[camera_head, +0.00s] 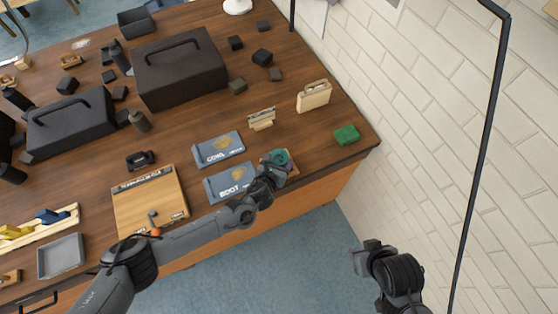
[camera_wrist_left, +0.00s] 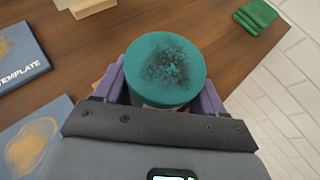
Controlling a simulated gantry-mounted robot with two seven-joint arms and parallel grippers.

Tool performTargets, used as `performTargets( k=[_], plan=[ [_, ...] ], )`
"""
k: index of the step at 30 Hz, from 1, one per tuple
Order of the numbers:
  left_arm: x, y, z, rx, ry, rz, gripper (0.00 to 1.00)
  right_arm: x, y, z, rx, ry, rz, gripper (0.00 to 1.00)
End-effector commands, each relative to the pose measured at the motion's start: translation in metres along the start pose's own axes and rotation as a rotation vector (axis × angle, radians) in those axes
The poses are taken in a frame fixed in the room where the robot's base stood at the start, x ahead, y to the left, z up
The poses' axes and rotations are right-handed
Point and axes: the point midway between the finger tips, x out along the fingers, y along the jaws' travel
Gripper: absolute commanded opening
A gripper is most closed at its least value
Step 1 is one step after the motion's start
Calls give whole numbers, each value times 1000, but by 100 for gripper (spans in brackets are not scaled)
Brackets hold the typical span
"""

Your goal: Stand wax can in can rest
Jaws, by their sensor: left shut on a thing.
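The wax can (camera_head: 280,156) has a teal top with dark smudges and stands out in the left wrist view (camera_wrist_left: 166,68). My left gripper (camera_head: 275,163) is shut on it, with a purple finger on each side, near the table's front right edge.
Blue template packs (camera_head: 217,149) and (camera_head: 230,180) lie left of the can. A small wooden stand (camera_head: 262,119), a cream case (camera_head: 313,96) and a green cloth (camera_head: 346,135) are behind and right. A wooden board (camera_head: 150,202) lies near my left forearm.

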Motion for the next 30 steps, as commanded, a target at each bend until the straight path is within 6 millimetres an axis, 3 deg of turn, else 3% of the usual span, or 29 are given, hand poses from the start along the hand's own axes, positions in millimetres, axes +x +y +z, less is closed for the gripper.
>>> performTargets(
  k=[5,6,10,23,30],
  plan=[
    [2,0,-2,0,-2,0,28,3,0,1,1,0,-1,43],
    [1,0,-2,0,0,0,76,2,-1,1,2,0,-2,43],
    [1,0,-2,0,0,0,96,2,-1,0,4,0,-3,43],
    [-4,0,0,1,0,-1,96,-1,-2,-1,7,1,-6,43],
    [-33,1,1,0,1,-1,96,-6,-1,-2,6,1,-5,43]
  ],
)
